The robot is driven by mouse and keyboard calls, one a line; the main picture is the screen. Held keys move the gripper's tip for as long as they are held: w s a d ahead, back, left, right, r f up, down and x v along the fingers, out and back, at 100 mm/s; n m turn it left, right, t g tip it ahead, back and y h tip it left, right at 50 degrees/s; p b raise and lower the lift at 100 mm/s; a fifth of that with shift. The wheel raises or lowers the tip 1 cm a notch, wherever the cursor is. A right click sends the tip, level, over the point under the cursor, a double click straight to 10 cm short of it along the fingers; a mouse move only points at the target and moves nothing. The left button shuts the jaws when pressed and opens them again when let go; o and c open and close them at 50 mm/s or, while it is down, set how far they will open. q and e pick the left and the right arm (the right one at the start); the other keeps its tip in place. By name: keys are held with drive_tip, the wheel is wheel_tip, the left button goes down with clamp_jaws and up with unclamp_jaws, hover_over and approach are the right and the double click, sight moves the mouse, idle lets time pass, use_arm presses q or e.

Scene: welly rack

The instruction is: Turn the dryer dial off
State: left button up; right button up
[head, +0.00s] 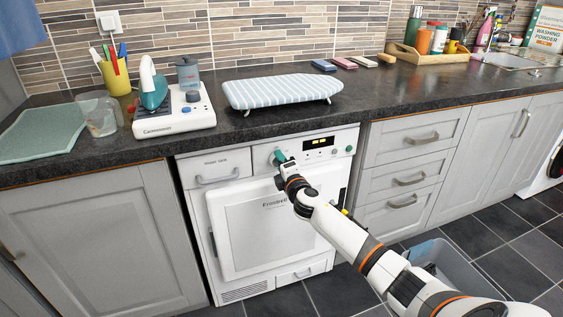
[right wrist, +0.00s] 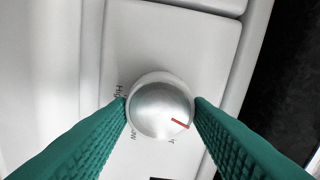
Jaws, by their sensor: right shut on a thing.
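The white dryer (head: 232,262) stands under the dark counter, its door closed. Its dial is a round silver knob (right wrist: 160,107) with a red mark, seen close in the right wrist view. The red mark points to the lower right of that view. Lettering around the knob is partly hidden by the fingers. My right gripper (head: 280,157) is at the dryer's control panel, and its green fingers (right wrist: 160,108) are shut on the knob from both sides. In the head view the gripper hides most of the dial. My left gripper is not in view.
A lit display (head: 318,143) and a green button (head: 349,148) are right of the dial. A small ironing board (head: 283,92) and a white appliance (head: 172,112) stand on the counter above. A grey bin (head: 450,268) is on the floor beside my right arm.

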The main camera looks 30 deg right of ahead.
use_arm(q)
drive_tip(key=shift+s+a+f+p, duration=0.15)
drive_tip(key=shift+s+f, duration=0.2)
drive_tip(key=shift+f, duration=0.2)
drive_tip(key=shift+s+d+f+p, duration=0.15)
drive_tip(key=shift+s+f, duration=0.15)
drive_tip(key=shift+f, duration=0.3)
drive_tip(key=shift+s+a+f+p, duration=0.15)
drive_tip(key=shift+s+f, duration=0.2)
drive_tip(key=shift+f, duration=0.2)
use_arm(e)
drive_tip(key=shift+n, duration=2.1)
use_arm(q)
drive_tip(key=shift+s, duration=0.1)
use_arm(e)
drive_tip(key=o, duration=1)
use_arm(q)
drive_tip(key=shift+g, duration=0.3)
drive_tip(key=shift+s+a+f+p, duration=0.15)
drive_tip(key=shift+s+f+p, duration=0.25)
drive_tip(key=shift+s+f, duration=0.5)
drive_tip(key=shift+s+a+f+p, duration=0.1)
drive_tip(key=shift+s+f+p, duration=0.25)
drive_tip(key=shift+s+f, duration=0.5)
use_arm(e)
drive_tip(key=shift+v, duration=6.1)
